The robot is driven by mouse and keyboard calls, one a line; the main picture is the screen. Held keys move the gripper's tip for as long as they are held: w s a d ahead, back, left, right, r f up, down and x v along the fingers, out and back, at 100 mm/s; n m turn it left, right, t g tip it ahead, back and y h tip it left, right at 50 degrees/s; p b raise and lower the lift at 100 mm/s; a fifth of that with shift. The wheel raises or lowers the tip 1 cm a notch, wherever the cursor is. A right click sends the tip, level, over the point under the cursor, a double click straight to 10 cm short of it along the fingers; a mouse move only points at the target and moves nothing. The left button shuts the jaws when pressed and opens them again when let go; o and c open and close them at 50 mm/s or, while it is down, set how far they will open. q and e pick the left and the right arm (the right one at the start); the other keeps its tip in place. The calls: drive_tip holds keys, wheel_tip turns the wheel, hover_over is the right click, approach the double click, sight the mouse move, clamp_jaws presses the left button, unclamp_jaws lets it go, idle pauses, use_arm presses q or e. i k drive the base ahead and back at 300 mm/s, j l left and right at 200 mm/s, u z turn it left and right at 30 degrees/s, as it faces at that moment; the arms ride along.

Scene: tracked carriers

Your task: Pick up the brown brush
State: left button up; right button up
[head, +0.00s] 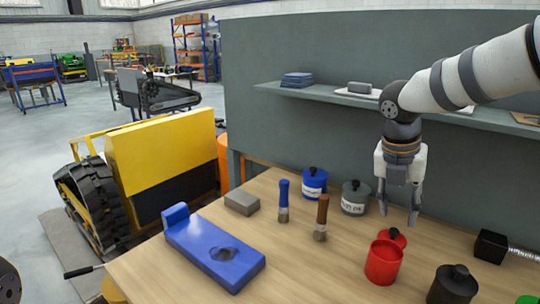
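The brown brush (321,218) stands upright on the wooden table (300,270), its brown handle up and its pale bristle end down. My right gripper (397,215) is open and empty, pointing down to the right of the brush and apart from it. It hangs above and behind the red can. A similar brush with a blue handle (283,200) stands just left of the brown one. My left gripper is out of view.
A red can (383,264), a grey can (354,198), a blue can (314,183) and a dark can (453,285) stand around the brush. A blue fixture (215,250) and grey block (242,203) lie left. A shelf (330,97) runs behind.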

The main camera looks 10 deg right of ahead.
sight(320, 234)
drive_tip(key=k+j, duration=0.55)
drive_tip(key=j, duration=0.15)
drive_tip(key=k+j, duration=0.6)
